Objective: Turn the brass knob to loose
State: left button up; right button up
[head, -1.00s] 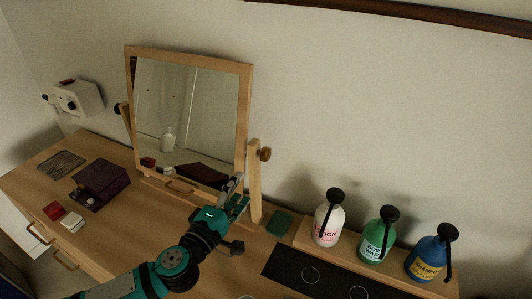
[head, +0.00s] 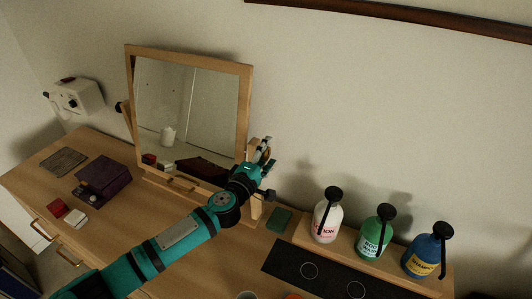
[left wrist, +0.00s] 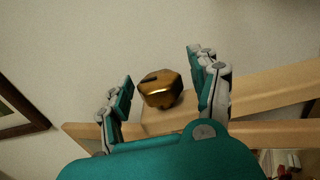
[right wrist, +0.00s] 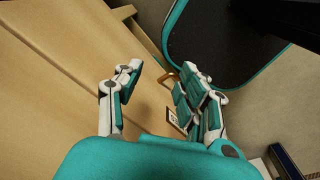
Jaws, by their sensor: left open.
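The brass knob (left wrist: 160,88) sits on the side of the mirror's right wooden post, with a dark mark on its top face. My left gripper (left wrist: 158,72) is open around it in the left wrist view, one finger on each side. I see gaps at both sides, so it is not gripped. In the head view my left gripper (head: 266,158) is at the right post and largely hides the knob. The tilting mirror (head: 190,115) stands upright in its wooden frame. My right gripper (right wrist: 158,78) is open and empty in the right wrist view, outside the head view.
Lotion (head: 326,220), body wash (head: 374,237) and shampoo (head: 423,258) bottles stand on a wooden riser at right. A green sponge-like block (head: 280,220) lies near the post.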

pick_arm(q)
jog(key=c, duration=1.2)
jog(key=shift+f+b, duration=0.15)
jog(key=shift+b, duration=0.15)
jog(key=t+h+b, duration=0.1)
jog(key=t+b, duration=0.2)
jog(key=b, duration=1)
jog(key=f+t+h+b, duration=0.1)
jog(key=t+b, duration=0.1)
jog(key=b, duration=1.1)
jog(key=shift+t+h, duration=0.3)
jog(key=shift+t, duration=0.1)
jog(key=shift+r+t+b, duration=0.3)
jog(key=shift+b, duration=0.7)
